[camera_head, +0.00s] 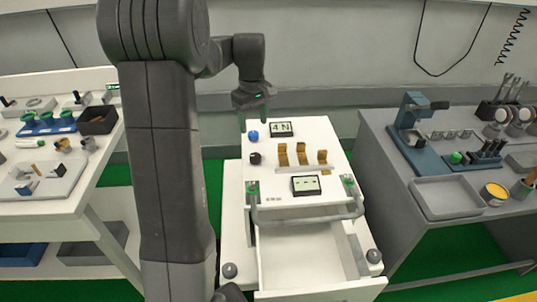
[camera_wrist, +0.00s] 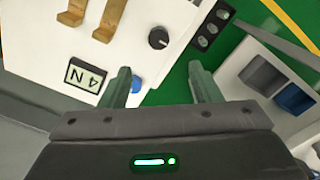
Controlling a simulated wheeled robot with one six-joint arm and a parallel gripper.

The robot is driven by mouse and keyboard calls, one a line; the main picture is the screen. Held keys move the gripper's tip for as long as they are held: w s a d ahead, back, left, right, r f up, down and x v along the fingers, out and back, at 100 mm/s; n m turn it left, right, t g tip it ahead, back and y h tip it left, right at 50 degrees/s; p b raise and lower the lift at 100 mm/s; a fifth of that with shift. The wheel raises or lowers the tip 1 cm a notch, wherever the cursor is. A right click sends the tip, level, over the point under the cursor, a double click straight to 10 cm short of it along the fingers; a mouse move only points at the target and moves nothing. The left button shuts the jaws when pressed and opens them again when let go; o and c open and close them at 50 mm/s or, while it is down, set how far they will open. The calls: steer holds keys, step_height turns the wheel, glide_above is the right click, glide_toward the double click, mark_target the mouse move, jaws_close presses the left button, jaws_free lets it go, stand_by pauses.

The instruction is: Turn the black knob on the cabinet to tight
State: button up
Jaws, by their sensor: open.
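The black knob (camera_head: 255,158) is on the left side of the white cabinet top (camera_head: 318,135), in front of a blue knob (camera_head: 253,136). In the wrist view the black knob (camera_wrist: 158,39) has a pale mark on its face and stands ahead of the fingertips, apart from them. My gripper (camera_head: 254,117) is over the cabinet's back left corner, with its fingers apart and nothing between them. In the wrist view my gripper (camera_wrist: 158,78) has its left finger beside the blue knob (camera_wrist: 137,86), partly covering it; I cannot tell if they touch.
A display (camera_head: 282,129) reading "4 N", several brass levers (camera_head: 302,154) and a second display (camera_head: 305,185) share the cabinet top. A handle rail (camera_head: 308,217) crosses the front above an open drawer (camera_head: 310,258). Cluttered benches flank the cabinet, with green floor between.

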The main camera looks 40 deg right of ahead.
mark_target(255, 156)
step_height(255, 156, down, 14)
steer(key=shift+w+d+r+b, duration=0.15)
steer(key=shift+r+b, duration=0.05)
steer(key=shift+b, duration=0.4)
steer(key=c, duration=1)
